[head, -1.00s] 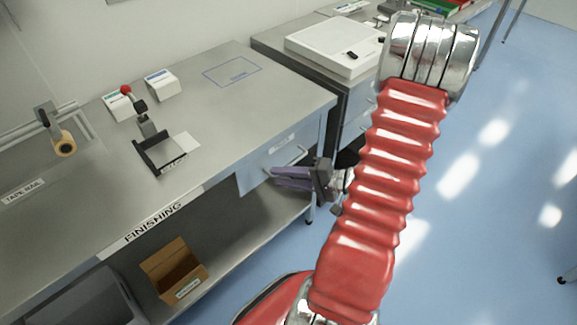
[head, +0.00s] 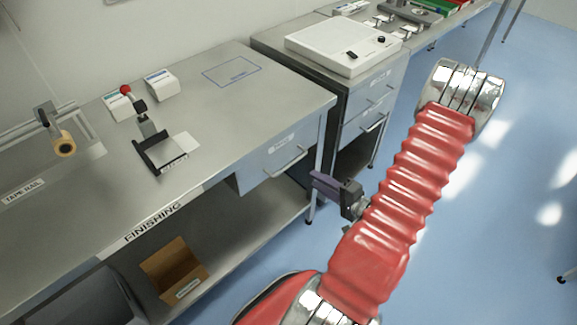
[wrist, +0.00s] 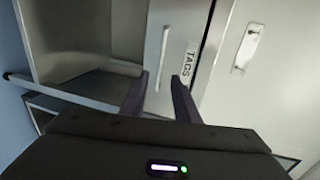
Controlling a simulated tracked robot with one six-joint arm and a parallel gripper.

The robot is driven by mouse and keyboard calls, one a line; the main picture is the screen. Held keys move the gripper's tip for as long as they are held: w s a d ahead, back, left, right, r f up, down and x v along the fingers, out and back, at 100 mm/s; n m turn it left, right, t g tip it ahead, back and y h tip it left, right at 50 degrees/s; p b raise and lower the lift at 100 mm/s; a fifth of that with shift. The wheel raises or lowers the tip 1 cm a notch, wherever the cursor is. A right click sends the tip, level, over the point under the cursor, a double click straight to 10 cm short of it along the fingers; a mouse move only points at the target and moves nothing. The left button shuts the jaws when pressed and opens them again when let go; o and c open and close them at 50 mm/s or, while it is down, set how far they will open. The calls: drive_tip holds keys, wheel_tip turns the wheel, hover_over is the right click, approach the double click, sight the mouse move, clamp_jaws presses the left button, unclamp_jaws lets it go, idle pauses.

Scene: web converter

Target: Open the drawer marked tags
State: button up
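The drawer marked tags (wrist: 177,40) shows in the wrist view, with its TAGS label (wrist: 189,63) and a pale bar handle (wrist: 163,58). It appears to be the drawer (head: 272,166) under the right end of the finishing bench in the head view, where the label is too small to read. Its front looks shut. My gripper (wrist: 160,76) is open, its two purple fingers apart and nothing held. In the wrist view the lower end of the handle lies between the fingertips. In the head view my gripper (head: 318,183) stands right of the drawer handle (head: 293,162), apparently clear of it.
The finishing bench (head: 215,115) carries a red-knobbed lever tool (head: 150,140) and two small boxes. A cardboard box (head: 172,268) sits on its lower shelf. A second drawer cabinet (head: 365,110) with a white device stands behind. Blue floor (head: 470,250) is open at right.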

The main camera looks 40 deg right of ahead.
sight(290, 164)
drive_tip(key=shift+x, duration=6.85)
drive_tip(key=shift+a, duration=0.1)
clamp_jaws()
drive_tip(key=shift+a, duration=0.3)
drive_tip(key=shift+s+d+f, duration=0.1)
drive_tip(key=shift+s, duration=0.05)
